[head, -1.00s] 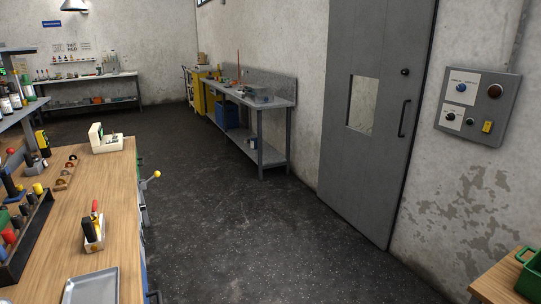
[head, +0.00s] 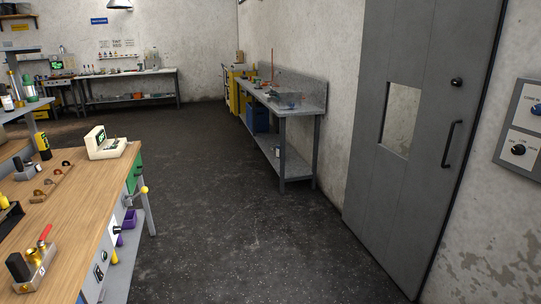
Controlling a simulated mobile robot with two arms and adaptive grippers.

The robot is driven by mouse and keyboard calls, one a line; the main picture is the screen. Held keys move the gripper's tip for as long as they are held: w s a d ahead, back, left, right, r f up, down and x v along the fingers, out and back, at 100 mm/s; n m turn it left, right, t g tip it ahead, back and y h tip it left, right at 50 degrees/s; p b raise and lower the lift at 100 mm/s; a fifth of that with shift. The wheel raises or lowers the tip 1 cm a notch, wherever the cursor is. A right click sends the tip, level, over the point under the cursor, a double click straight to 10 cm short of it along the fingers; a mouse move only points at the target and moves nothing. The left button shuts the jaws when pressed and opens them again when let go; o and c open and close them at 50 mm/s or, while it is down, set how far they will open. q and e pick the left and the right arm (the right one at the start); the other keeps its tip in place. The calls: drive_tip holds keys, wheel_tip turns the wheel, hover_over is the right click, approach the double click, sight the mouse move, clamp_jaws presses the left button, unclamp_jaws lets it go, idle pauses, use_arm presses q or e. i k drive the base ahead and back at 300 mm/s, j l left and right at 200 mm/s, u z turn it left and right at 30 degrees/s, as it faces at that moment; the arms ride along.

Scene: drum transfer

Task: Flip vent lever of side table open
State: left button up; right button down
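The wooden-topped table (head: 70,214) stands at the left, its near part cut off by the picture edge. A valve block (head: 35,270) with a red lever (head: 45,235) and a brass-coloured body sits on its near end; the red lever is tilted up. A yellow-knobbed lever (head: 143,190) sticks out from the table's right side. I cannot tell which of these, if either, is the vent lever, nor its open or shut state. Neither of my grippers is in view.
Dark floor (head: 240,230) is clear right of the table. A cream device (head: 104,146) and small parts lie on the wooden table. A control panel (head: 525,120) is cut off right.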

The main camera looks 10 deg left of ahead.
sight(144, 189)
drive_tip(key=i+j+u, duration=0.15)
drive_tip(key=i+u, duration=0.2)
drive_tip(key=i, duration=0.2)
drive_tip(key=i+u, duration=0.35)
drive_tip(key=i, duration=0.25)
drive_tip(key=i+l+u, duration=0.15)
drive_tip(key=i+u, duration=0.2)
drive_tip(key=i, duration=0.2)
drive_tip(key=i+u, duration=0.4)
drive_tip(key=i+l+u, duration=0.25)
drive_tip(key=u, duration=0.15)
drive_tip(key=i+l+u, duration=0.75)
